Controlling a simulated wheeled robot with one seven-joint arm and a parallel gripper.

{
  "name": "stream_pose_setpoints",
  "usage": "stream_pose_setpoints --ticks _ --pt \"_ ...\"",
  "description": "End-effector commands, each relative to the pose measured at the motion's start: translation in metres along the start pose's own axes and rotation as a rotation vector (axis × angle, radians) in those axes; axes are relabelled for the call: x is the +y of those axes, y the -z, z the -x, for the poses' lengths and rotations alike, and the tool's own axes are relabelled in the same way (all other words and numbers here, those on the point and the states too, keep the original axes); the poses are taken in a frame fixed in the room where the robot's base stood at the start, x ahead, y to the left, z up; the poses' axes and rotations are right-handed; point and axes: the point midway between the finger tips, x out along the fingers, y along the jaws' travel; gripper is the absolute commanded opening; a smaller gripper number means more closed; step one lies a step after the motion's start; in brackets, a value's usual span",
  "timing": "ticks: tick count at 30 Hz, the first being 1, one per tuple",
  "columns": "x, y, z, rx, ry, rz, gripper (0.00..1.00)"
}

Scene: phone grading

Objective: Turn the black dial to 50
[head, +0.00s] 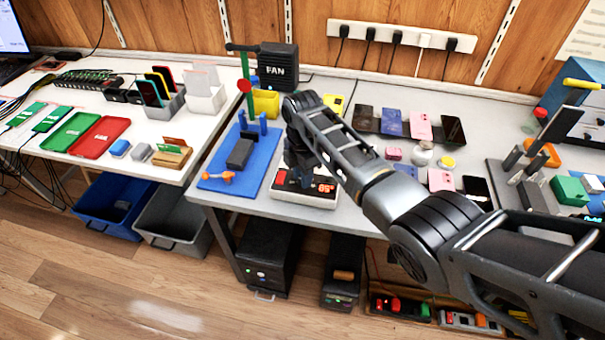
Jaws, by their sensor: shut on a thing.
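A white device with a black top face (303,203) sits at the front left of the grey table. Its red display (325,187) shows small digits that look like 05, though they are hard to read at this size. My gripper (299,180) points down onto the device, just left of the display. It is shut on the black dial, which is mostly hidden behind the fingers and wrist. The exact angle of the dial cannot be seen.
Several phones (420,125) lie to the right. A black fan (277,68) stands behind. A white table (65,165) is at the left.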

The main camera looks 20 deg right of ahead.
Motion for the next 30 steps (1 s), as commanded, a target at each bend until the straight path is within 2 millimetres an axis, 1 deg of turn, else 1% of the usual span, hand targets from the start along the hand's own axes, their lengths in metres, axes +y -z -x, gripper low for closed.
stream_pose_setpoints --ticks 1,2,9,16,20,23,27,30 --pt "0.001 0.0 0.001 -0.001 -0.002 0.001 0.0" --pt "0.001 0.0 0.001 -0.001 -0.002 0.001 0.33" --pt "0.0 0.0 0.001 -0.001 -0.001 0.0 0.55" --pt "0.0 0.0 0.001 0.0 -0.001 -0.001 0.55" --pt "0.001 0.0 0.009 0.0 -0.004 -0.001 0.55" --pt "0.001 0.0 0.022 0.0 -0.004 -0.001 0.55" --pt "0.001 -0.001 0.046 -0.001 -0.005 -0.001 0.55" --pt "0.001 0.0 0.061 -0.001 -0.005 -0.001 0.55"
